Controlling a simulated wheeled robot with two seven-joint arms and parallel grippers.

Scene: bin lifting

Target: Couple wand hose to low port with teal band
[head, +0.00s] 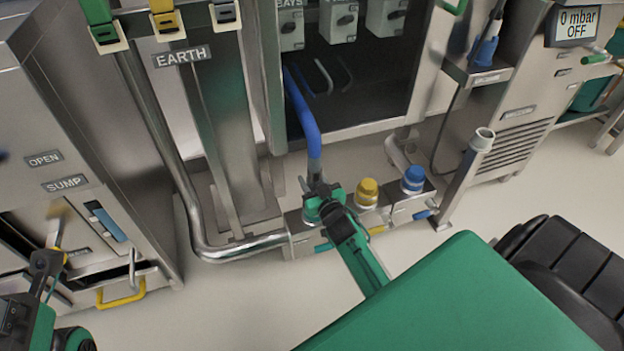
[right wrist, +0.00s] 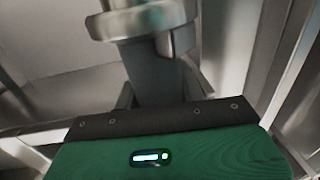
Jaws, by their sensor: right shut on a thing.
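The blue wand hose (head: 303,110) hangs from the dark cabinet opening and ends in a grey cuff (head: 315,166). My right gripper (head: 316,188) is shut on this grey end piece, just above the low pipe manifold (head: 300,244). In the right wrist view a grey cylinder with a wider collar (right wrist: 145,22) stands between the fingers. A teal handle (head: 323,247) shows on the manifold below my gripper. The port there is mostly hidden by my gripper, so I cannot tell whether the hose end touches it. My left gripper (head: 50,256) is at the lower left; its jaws are unclear.
A yellow-capped port (head: 367,192) and a blue-capped port (head: 413,179) stand right of my right gripper. The SUMP cabinet (head: 75,200) with a yellow handle (head: 121,294) is at left. Open floor lies in front of the manifold.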

